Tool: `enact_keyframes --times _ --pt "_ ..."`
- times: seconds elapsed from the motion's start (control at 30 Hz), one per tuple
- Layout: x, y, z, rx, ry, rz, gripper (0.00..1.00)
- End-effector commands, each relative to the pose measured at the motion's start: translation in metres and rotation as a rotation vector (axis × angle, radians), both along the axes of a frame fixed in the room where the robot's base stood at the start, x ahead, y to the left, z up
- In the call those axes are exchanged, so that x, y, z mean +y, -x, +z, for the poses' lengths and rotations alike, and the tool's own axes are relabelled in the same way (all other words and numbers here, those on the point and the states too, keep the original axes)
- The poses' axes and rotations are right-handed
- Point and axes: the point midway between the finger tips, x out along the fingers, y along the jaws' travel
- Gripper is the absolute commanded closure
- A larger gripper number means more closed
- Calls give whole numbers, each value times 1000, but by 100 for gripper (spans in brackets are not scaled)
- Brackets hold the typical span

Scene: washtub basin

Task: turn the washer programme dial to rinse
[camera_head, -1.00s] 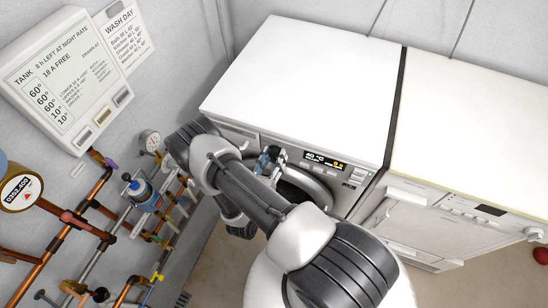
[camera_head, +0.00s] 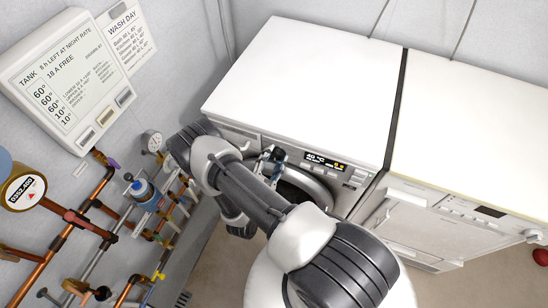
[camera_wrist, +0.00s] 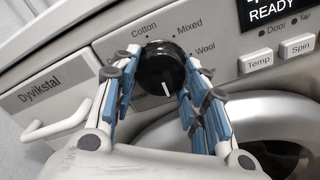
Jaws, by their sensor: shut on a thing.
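The programme dial (camera_wrist: 161,62) is a round black knob with a white pointer line on the washer's front panel. In the wrist view its pointer points down and slightly right. In the head view my gripper (camera_head: 271,160) is at the washer's (camera_head: 305,75) front panel, and the dial is hidden.
The washer display (camera_wrist: 272,10) reads READY, with Temp and Spin buttons below it. A drawer handle (camera_wrist: 56,125) sticks out left of the dial. The round door (camera_wrist: 270,130) lies below. A second white appliance (camera_head: 470,130) stands at the right; pipes and valves (camera_head: 150,195) line the left wall.

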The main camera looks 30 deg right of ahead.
Motion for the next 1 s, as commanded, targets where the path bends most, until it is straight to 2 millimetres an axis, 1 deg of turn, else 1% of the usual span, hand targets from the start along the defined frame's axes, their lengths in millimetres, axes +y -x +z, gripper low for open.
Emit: enact_keyframes --times 0.3,0.6,0.8,1.0 --pt "1 -1 2 -236 -182 0 83" --pt "1 -1 3 -429 -333 0 83" --pt "1 -1 3 -515 -400 0 83" --pt "1 -1 3 -564 -438 0 83"
